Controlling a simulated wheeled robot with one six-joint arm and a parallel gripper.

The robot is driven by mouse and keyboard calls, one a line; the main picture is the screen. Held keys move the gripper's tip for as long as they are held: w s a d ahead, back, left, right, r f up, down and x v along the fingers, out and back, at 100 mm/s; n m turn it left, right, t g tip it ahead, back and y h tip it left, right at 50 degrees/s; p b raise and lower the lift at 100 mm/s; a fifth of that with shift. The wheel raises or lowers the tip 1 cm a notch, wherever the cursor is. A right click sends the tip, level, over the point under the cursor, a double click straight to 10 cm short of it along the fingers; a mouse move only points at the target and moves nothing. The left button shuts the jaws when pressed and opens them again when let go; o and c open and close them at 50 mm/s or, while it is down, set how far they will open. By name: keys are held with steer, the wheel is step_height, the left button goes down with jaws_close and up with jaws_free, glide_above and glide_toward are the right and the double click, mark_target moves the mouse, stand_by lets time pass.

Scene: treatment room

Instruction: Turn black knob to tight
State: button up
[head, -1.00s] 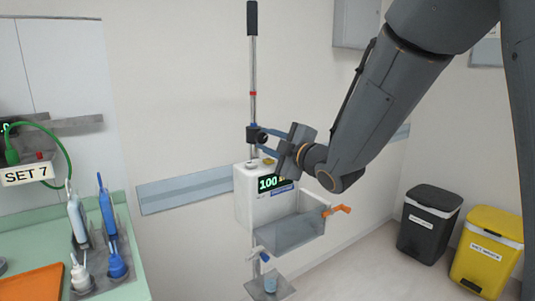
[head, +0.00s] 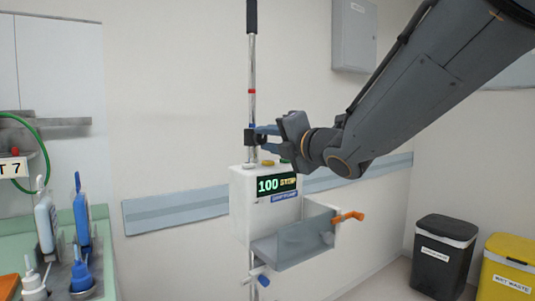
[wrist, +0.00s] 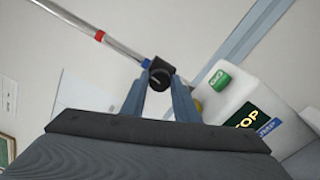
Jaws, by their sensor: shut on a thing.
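The black knob (wrist: 160,76) sits on a black clamp (head: 249,138) on a vertical metal pole (head: 252,65). In the wrist view my gripper (wrist: 159,84) has one blue-grey finger on each side of the knob, and the jaws are shut on it. In the head view my gripper (head: 263,138) reaches in from the right at clamp height, and its fingers largely hide the knob. Any mark for tight is not readable in either view.
A white pump box (head: 263,215) reading "100 STOP" hangs just below my gripper, with a grey tray (head: 290,243) and an orange lever (head: 348,216). Bottles (head: 80,235) stand on the left counter. Black (head: 442,255) and yellow (head: 505,270) bins stand at right.

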steer(key=shift+f+n+b, duration=0.1)
steer(key=shift+n+b, duration=0.5)
steer(key=o, duration=1.1)
steer(key=shift+c, duration=0.2)
steer(key=shift+s+d, duration=0.1)
steer(key=v, duration=0.7)
steer(key=shift+s+d, duration=0.15)
steer(key=shift+s, duration=0.1)
